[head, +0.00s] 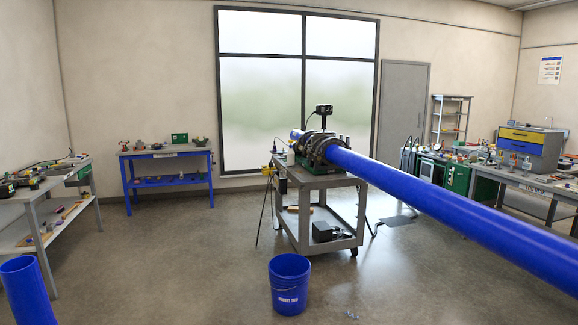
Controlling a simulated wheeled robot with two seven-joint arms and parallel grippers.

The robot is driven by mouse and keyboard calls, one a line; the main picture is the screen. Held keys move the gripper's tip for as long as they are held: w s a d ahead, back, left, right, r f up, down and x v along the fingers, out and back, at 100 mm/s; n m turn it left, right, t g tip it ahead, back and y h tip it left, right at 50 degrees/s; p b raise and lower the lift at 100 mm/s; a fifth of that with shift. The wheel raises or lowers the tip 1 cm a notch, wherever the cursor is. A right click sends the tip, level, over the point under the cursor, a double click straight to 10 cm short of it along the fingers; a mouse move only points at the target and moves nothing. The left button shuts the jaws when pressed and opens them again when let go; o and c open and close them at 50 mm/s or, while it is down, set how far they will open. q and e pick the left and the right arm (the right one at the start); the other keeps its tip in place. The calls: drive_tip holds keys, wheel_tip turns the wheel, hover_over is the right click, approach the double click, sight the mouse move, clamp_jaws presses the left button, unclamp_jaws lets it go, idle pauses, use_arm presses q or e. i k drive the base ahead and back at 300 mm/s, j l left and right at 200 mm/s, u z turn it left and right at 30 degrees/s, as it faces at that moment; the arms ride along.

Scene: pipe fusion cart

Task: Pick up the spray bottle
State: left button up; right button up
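I cannot clearly make out the spray bottle. A small pale bottle-like item (527,164) stands on the right workbench, in front of the blue and yellow drawer unit, but it is too small to tell whether it is a spray bottle. Neither of my grippers shows in the head view.
A grey cart (318,178) carries the fusion machine (318,147), with a long blue pipe (450,213) stretching to the right foreground. A blue bucket (290,284) stands before it. Benches stand left (38,192), back left (165,153) and right (520,180). The left-centre floor is clear.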

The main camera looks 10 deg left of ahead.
sight(290, 154)
drive_tip(key=u, duration=0.8)
drive_tip(key=j+u, duration=0.4)
drive_tip(key=j, duration=0.2)
drive_tip(key=i+j+u, duration=0.15)
drive_tip(key=j+u, duration=0.3)
drive_tip(key=i+j+z, duration=0.45)
drive_tip(key=i+j, duration=0.8)
drive_tip(key=i+z, duration=0.3)
drive_tip(key=i, duration=0.55)
drive_tip(key=i+j+z, duration=0.15)
drive_tip(key=i+z, duration=0.15)
drive_tip(key=i, duration=0.6)
drive_tip(key=i+l+z, duration=0.1)
drive_tip(key=i+z, duration=0.25)
drive_tip(key=i, duration=0.5)
drive_tip(key=i+j+z, duration=0.1)
drive_tip(key=i+z, duration=0.3)
drive_tip(key=i, duration=0.5)
drive_tip(key=i+j, duration=0.1)
drive_tip(key=i, duration=1.7)
drive_tip(key=i+j+z, duration=0.3)
drive_tip(key=i, duration=0.2)
drive_tip(key=i+j+z, duration=0.25)
drive_tip(key=i, duration=0.2)
